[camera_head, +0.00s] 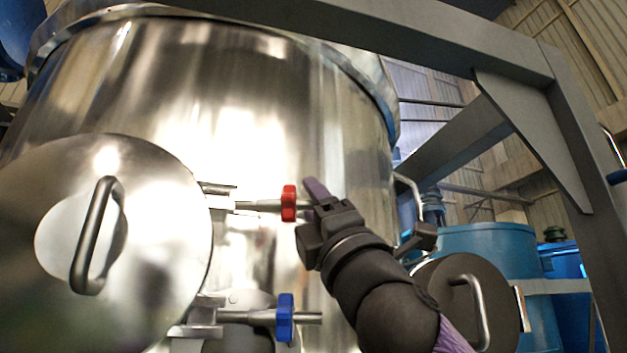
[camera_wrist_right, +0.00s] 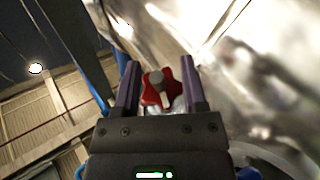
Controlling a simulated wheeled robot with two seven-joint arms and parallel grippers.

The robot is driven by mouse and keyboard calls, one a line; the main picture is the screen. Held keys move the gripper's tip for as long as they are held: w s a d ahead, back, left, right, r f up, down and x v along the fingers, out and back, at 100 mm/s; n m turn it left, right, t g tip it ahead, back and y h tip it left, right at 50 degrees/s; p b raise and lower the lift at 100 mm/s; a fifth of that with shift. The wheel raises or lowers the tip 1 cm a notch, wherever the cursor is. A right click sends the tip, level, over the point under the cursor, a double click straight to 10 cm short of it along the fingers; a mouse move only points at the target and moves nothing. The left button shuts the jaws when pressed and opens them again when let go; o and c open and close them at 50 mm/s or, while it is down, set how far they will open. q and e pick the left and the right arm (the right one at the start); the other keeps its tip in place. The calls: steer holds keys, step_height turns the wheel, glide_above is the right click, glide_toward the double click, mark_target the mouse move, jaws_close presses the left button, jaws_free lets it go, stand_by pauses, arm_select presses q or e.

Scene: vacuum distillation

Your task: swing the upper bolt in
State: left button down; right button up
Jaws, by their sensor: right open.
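The upper bolt (camera_head: 258,205) has a red knob (camera_head: 289,203) and points right from its bracket beside the round steel door (camera_head: 160,230). The lower bolt has a blue knob (camera_head: 285,317) and also points right. My right gripper (camera_head: 312,194) is just right of the red knob. In the right wrist view, its two purple fingers (camera_wrist_right: 159,66) stand apart with the red star-shaped knob (camera_wrist_right: 160,90) between them. I cannot tell whether either finger touches it. My left gripper is not in view.
The shiny steel vessel (camera_head: 230,80) fills the space behind the bolts. The door carries a dark bar handle (camera_head: 95,235). A grey steel frame (camera_head: 575,150) stands at the right, with blue tanks (camera_head: 490,250) behind it. A round dark cover with a handle (camera_head: 470,300) is at lower right.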

steer(key=shift+s+r, duration=0.15)
steer(key=shift+c, duration=0.4)
steer(key=shift+w, duration=0.2)
steer(key=shift+c, duration=1.2)
steer(key=shift+s+a, duration=0.1)
jaws_close()
